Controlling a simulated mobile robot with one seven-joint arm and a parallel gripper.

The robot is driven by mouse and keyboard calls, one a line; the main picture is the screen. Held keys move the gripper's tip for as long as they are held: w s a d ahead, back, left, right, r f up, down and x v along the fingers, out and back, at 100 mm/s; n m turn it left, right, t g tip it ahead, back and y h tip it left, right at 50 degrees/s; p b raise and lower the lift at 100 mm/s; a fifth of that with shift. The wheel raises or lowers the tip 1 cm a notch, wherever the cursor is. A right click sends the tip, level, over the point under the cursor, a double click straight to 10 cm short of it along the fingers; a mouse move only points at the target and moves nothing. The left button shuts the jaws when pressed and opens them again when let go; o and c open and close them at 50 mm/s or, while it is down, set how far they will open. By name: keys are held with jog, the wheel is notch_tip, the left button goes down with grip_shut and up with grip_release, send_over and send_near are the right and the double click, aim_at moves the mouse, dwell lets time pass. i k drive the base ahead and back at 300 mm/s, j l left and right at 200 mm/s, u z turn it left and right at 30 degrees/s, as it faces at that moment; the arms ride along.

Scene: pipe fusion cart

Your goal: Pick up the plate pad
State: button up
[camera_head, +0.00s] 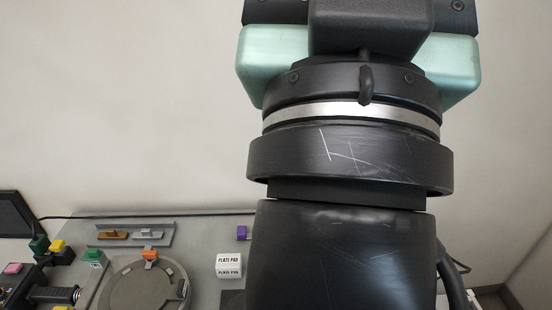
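The plate pad (229,265) is a small white block with "PLATE PAD" printed in black on its top and front. It rests on the grey cart top (205,232) at the lower middle of the head view, just left of my arm. No gripper touches it. My arm stands upright in front of the camera, with dark links and pale green parts at the top edge. My gripper's fingers are not in the picture.
A purple block (242,232) sits behind the pad. A round grey fixture (143,285) with an orange piece (150,254) is left of it. A grey tray (132,234) lies behind. Coloured blocks and a black-handled tool (52,295) are far left. My arm hides the right side.

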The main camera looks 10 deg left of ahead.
aim_at(228, 267)
jog(key=j, duration=0.45)
jog(key=k+j+z, duration=0.1)
jog(key=j, duration=0.3)
jog(key=i+j+z, duration=0.1)
jog(key=i+j, duration=0.45)
jog(key=i+j+z, duration=0.1)
jog(key=i+j, duration=0.45)
jog(key=j, duration=0.15)
